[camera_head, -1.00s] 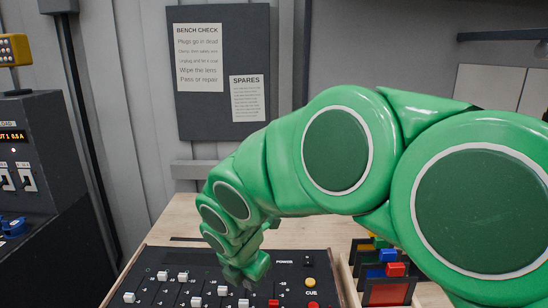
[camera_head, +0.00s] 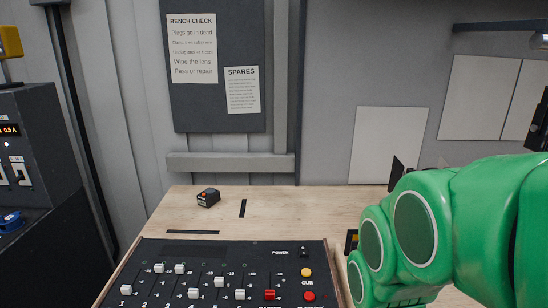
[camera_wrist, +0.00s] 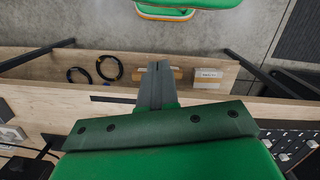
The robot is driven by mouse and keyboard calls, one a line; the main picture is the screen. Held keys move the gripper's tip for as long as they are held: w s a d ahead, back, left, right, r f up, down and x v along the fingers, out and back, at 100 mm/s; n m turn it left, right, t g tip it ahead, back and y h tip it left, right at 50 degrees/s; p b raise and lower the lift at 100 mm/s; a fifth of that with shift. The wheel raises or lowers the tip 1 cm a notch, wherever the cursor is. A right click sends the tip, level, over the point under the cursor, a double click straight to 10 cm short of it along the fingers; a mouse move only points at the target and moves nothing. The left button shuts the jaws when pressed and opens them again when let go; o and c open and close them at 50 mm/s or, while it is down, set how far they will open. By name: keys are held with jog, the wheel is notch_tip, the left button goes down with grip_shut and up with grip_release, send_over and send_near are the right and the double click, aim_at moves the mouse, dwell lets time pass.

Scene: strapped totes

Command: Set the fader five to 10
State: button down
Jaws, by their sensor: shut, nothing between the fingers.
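The fader desk (camera_head: 215,253) lies on the bench at the lower left of the head view, cut off by the bottom edge. The white cap of fader five (camera_head: 219,282) stands partway along its slot, slightly farther up than the caps on either side. Its exact scale value is too small to read. My gripper (camera_wrist: 159,66) is shut and empty in the wrist view, pointing away from the desk. The desk's edge (camera_wrist: 290,140) shows at the lower right there. In the head view my arm is at the right and the fingers are out of sight.
A red master cap (camera_head: 269,294), an orange button (camera_head: 306,272) and a red button (camera_head: 309,296) are at the desk's right. Black cable loops (camera_wrist: 109,68) show in the wrist view.

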jog(key=s+m, duration=0.2)
jog(key=m, duration=0.1)
jog(key=m+t, duration=0.6)
jog(key=m, duration=3)
send_near(219, 282)
jog(key=s+r, duration=0.2)
jog(key=s, duration=0.4)
jog(key=x, duration=0.9)
jog(key=shift+f, duration=0.4)
jog(key=shift+w+r, duration=0.15)
jog(key=shift+w, duration=0.95)
jog(key=shift+w+a, duration=0.1)
jog(key=shift+w, duration=0.8)
